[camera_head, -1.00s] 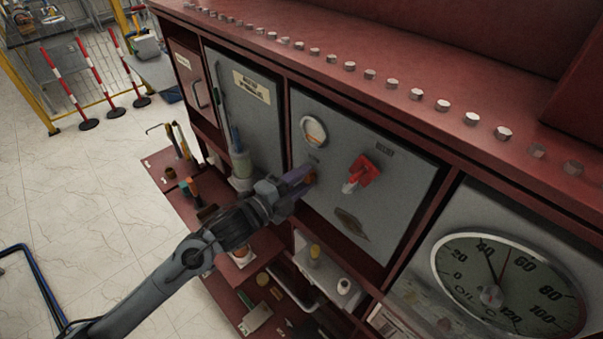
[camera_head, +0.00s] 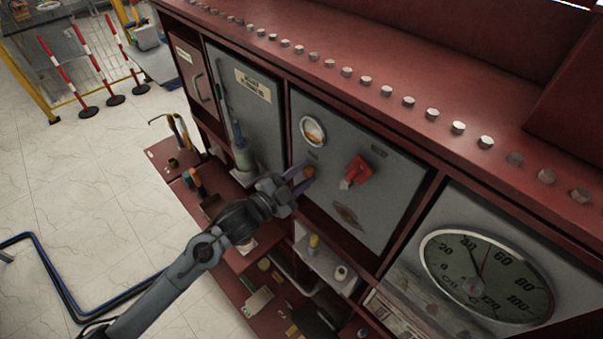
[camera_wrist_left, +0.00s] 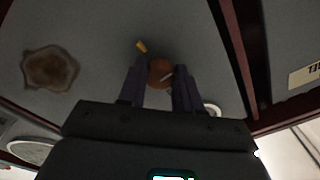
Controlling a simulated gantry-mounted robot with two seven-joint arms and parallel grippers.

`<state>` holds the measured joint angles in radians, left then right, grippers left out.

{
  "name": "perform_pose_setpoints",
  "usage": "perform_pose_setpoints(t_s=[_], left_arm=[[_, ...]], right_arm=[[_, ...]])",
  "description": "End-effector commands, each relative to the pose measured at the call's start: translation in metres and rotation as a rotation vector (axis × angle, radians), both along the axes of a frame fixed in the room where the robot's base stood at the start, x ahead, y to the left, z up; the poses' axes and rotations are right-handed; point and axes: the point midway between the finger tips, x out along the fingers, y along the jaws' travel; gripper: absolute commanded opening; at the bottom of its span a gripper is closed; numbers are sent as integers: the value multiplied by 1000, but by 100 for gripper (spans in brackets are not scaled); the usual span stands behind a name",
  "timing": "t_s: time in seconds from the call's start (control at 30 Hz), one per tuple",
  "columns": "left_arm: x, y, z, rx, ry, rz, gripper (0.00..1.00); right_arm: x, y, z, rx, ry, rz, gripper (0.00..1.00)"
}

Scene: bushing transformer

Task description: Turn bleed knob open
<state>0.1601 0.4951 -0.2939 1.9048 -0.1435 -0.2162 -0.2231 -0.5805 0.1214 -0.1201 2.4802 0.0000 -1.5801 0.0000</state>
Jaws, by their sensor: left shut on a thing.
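The bleed knob is a small round orange-brown knob (camera_head: 309,172) on a grey panel (camera_head: 345,208), below a round gauge (camera_head: 313,130) and left of a red handle (camera_head: 359,170). My left gripper (camera_head: 302,177) reaches it from the lower left. In the left wrist view the knob (camera_wrist_left: 160,73) sits between the two dark fingers of my left gripper (camera_wrist_left: 158,80), which are shut on it. A pale line crosses the knob's face, and a small yellow-orange pointer (camera_wrist_left: 141,46) shows beside it. My right gripper is not in view.
A red cabinet ledge (camera_head: 300,45) with a row of bolts runs above the panel. A large oil dial (camera_head: 485,277) is at the lower right. Shelves with small items (camera_head: 320,262) lie below. Striped posts (camera_head: 68,75) stand at the far left, with open floor before them.

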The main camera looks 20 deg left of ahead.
Motion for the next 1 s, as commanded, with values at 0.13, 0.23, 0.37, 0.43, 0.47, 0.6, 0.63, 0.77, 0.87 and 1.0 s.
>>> perform_pose_setpoints(t_s=[0.13, 0.23, 0.37, 0.43, 0.47, 0.6, 0.63, 0.77, 0.87, 1.0], left_arm=[[0, 1, -1, -1, 2, 1, 3], [0, 1, -1, 0, 2, 1, 3], [0, 1, -1, 0, 2, 2, 41], [0, 1, -1, 0, 2, 1, 52], [0, 1, -1, 0, 2, 1, 56], [0, 0, -1, 0, 1, 1, 59], [0, 0, -1, 0, 1, 1, 59], [0, 0, -1, 0, 1, 1, 59], [-4, 2, -2, 1, 2, 1, 59], [-17, 8, -4, 1, 3, 1, 59]], right_arm=[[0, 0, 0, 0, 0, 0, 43], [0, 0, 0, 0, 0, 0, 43], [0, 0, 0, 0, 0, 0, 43], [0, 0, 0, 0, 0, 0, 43], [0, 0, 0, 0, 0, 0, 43], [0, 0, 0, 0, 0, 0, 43], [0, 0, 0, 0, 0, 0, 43], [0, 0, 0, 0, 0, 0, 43], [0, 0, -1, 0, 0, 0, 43], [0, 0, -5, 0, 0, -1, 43]])
